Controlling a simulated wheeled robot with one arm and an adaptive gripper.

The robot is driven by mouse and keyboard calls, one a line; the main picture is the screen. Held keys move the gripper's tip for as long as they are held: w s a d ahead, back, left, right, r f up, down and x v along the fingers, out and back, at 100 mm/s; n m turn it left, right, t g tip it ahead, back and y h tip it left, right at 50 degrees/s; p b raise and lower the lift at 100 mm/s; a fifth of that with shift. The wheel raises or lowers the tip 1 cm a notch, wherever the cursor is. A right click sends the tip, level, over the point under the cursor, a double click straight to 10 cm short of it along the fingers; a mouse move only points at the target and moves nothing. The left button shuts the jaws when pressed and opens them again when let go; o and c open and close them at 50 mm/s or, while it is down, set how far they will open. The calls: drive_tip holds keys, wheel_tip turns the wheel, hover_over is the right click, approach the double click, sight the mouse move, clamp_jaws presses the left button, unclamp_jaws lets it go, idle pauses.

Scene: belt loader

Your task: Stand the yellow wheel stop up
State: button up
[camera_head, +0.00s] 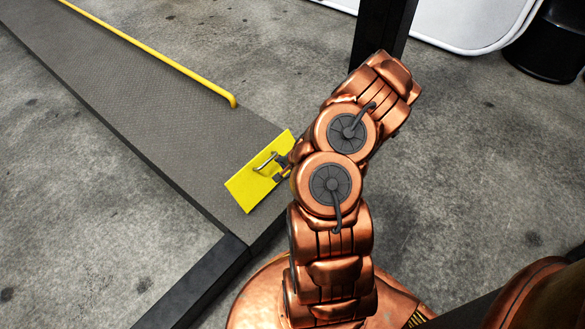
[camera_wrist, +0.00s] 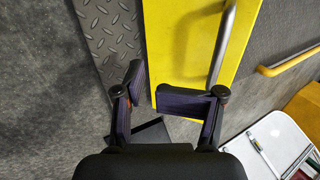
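The yellow wheel stop (camera_head: 247,187) is a flat yellow plate with a metal bar handle, at the near end of the grey belt. It appears to lie down on the belt; its exact tilt is hard to tell. My gripper (camera_head: 280,166) is at the plate's right side, close to the handle, and partly hidden by my arm. In the wrist view my gripper (camera_wrist: 178,88) has its fingers apart, with nothing between them gripped. The wheel stop (camera_wrist: 185,45) fills the middle there. Its handle (camera_wrist: 224,40) runs down to beside the right fingertip; I cannot tell whether they touch.
The belt (camera_head: 130,100) has a yellow rail (camera_head: 165,60) along its far side and a dark frame edge (camera_head: 195,285) at the near end. A dark post (camera_head: 380,30) stands behind my arm. A black drum (camera_head: 550,40) is far right. Concrete floor right is clear.

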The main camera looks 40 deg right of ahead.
drive_tip(key=v, duration=1.4)
drive_tip(key=shift+d, duration=0.25)
drive_tip(key=shift+s+f, duration=0.1)
drive_tip(key=shift+f, duration=0.05)
